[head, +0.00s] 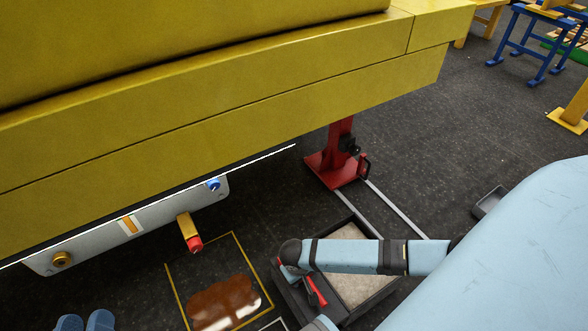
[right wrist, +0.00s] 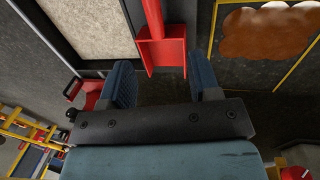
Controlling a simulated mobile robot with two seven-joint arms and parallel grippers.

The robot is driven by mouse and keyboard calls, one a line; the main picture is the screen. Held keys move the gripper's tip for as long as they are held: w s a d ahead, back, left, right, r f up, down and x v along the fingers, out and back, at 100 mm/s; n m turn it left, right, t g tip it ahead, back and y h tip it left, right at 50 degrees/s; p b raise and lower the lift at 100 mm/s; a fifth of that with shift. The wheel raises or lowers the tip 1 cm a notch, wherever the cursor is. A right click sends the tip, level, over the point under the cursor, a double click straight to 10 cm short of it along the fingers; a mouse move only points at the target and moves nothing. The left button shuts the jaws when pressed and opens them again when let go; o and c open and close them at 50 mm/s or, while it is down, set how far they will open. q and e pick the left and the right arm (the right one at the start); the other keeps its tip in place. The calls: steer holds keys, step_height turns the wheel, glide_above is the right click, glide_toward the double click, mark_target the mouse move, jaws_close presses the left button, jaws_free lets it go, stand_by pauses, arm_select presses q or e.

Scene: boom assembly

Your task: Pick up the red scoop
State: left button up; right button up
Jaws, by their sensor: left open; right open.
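The red scoop (right wrist: 162,52) lies ahead of my right gripper (right wrist: 163,82) in the right wrist view. Its flat, lipped end faces the gap between the two blue fingers, and its shaft runs out at the top edge. The right gripper is open and nothing is held in it. My left gripper (head: 84,322) shows only as two blue fingertips, apart and empty, at the bottom left.
A dark tray (head: 384,308) holds pale grains. A brown spill (head: 222,303) lies inside a yellow floor outline. The yellow boom (head: 250,98) hangs overhead, with a red stand (head: 333,170) below it. A grey panel (head: 90,245) is left.

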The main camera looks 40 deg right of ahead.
mark_target(311, 284)
steer(key=f+b, duration=0.1)
steer(key=f, duration=0.1)
steer(key=d+f+b, duration=0.1)
steer(key=f, duration=0.2)
steer(key=f+b, duration=0.1)
steer(key=f, duration=0.1)
steer(key=shift+s+d+f+b, duration=0.25)
steer(key=shift+s+d+b, duration=0.05)
steer(key=f+b, duration=0.1)
steer(key=d+f+b, duration=0.1)
steer(key=f, duration=0.1)
steer(key=f+b, duration=0.2)
steer(key=shift+d, duration=0.35)
steer(key=shift+f, duration=0.3)
arm_select(q)
steer(key=w+f+m, duration=0.1)
steer(key=f+m, duration=0.1)
steer(key=w+a+f+m, duration=0.1)
steer(key=m, duration=0.1)
steer(key=shift+w+a+f+h, duration=0.1)
steer(key=shift+a+f+h, duration=0.05)
steer(key=shift+f+h, duration=0.2)
steer(key=shift+f, duration=0.1)
arm_select(e)
steer(key=shift+r, duration=0.1)
jaws_close()
steer(key=shift+r, duration=0.1)
